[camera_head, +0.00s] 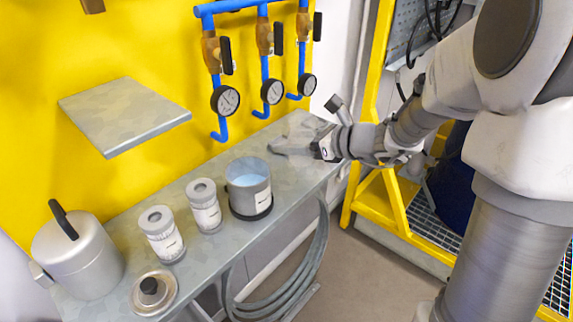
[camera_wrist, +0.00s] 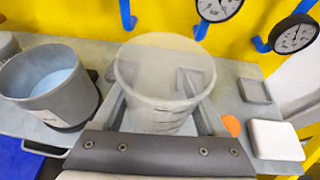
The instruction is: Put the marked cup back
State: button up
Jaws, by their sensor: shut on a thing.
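A translucent, pale cup with faint dark marks low on its side (camera_wrist: 165,70) stands between the two fingers of my gripper (camera_wrist: 160,100) in the wrist view. My gripper is shut on the cup, and its mouth faces up. In the head view my gripper (camera_head: 287,149) is over the far right end of the grey bench (camera_head: 222,158); the cup is barely visible there. I cannot tell whether the cup's base touches the bench.
A grey pot with pale blue contents (camera_head: 249,188) stands left of my gripper. Two labelled canisters (camera_head: 162,234), a lidded can (camera_head: 80,252) and a knobbed lid (camera_head: 153,291) are further left. A small tray (camera_wrist: 255,90), orange disc (camera_wrist: 231,126) and white block (camera_wrist: 276,140) lie right of the cup.

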aim_at(310, 160)
jog(key=shift+a+f, duration=0.5)
jog(key=shift+a, duration=0.2)
jog(key=shift+f+b, duration=0.95)
jog(key=shift+f, duration=0.95)
jog(key=shift+f, duration=0.15)
jog(key=o, duration=1.5)
jog(key=shift+c, duration=0.2)
jog(key=shift+s+d+r, duration=0.1)
jog(key=shift+d+r, duration=0.05)
jog(key=shift+r, duration=0.2)
jog(key=p+v, duration=0.3)
jog(key=v, duration=0.8)
jog(key=shift+s+d, duration=0.15)
jog(key=shift+s, duration=0.05)
